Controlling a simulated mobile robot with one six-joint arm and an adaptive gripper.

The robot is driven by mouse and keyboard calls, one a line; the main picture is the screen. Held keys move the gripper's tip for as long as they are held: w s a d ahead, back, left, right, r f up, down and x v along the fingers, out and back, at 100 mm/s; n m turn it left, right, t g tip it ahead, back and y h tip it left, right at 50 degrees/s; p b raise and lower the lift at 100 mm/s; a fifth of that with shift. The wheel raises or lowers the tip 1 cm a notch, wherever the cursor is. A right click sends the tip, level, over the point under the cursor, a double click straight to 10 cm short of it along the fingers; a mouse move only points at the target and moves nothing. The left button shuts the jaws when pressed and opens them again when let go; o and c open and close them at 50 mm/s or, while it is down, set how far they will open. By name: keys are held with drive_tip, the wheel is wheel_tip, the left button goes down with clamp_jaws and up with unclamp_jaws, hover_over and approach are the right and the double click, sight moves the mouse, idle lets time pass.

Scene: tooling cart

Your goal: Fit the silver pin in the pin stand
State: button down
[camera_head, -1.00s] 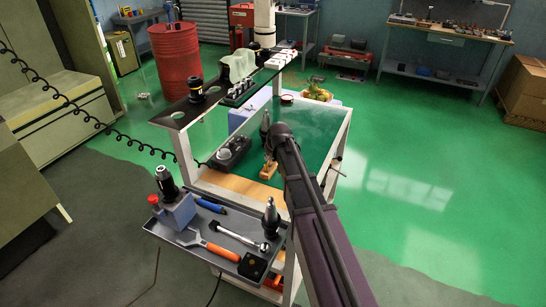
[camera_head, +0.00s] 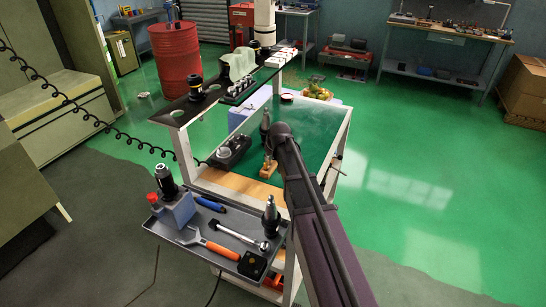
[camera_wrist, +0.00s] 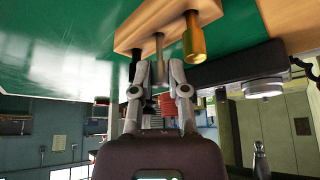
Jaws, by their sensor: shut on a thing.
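The pin stand is a small wooden block (camera_wrist: 165,22) on the green mat; in the head view it shows beside my arm (camera_head: 268,171). A brass pin (camera_wrist: 194,40) and a dark pin (camera_wrist: 136,64) stand at its two ends. The silver pin (camera_wrist: 158,46) is between them, its far end meeting the block's middle. I cannot tell how deep it sits in the block. My gripper (camera_wrist: 158,80) is shut on the silver pin, close to the block. In the head view my arm partly covers the gripper.
A dark device with a silver knob (camera_head: 233,150) lies left of the stand. A tool holder (camera_head: 265,127) stands just behind. The grey tray (camera_head: 206,226) in front holds a wrench, a ratchet and other tools. A dark raised shelf (camera_head: 180,113) runs along the left.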

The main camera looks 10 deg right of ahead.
drive_tip(key=c, duration=0.6)
unclamp_jaws()
drive_tip(key=shift+o, duration=0.2)
drive_tip(key=shift+r, duration=0.15)
